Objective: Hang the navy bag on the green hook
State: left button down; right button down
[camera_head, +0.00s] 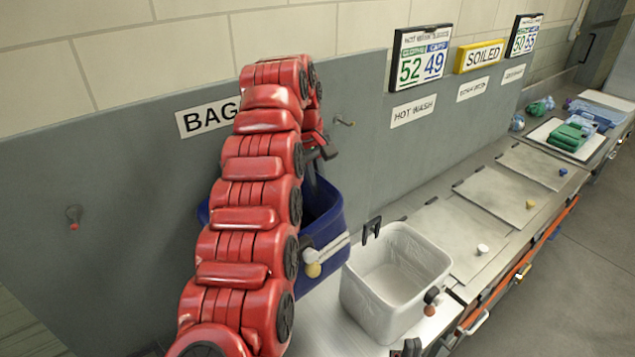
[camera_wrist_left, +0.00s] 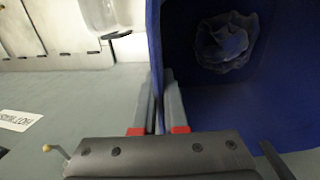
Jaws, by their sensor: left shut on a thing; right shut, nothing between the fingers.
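The navy bag (camera_head: 325,228) is partly hidden behind my red left arm in the head view. My left gripper (camera_wrist_left: 160,90) is shut on the bag's wall near its open rim in the left wrist view. The bag's dark blue inside (camera_wrist_left: 275,90) holds a crumpled translucent thing. A hook with a red tip (camera_head: 73,217) sticks out of the grey panel at the left. A second hook (camera_head: 345,122) is right of the arm; its tip colour is unclear there. A hook with a yellowish tip (camera_wrist_left: 50,150) shows in the wrist view. I see no green hook; my arm covers part of the panel. My right gripper is not in view.
A white tub (camera_head: 395,275) stands on the metal counter right of the bag. Counter lids with coloured knobs (camera_head: 480,230) run to the right. Green and blue folded cloths (camera_head: 570,135) lie at the far end. The panel (camera_head: 130,250) left of the arm is bare around the red-tipped hook.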

pick_arm(q)
jog(key=c, duration=0.9)
grip_release()
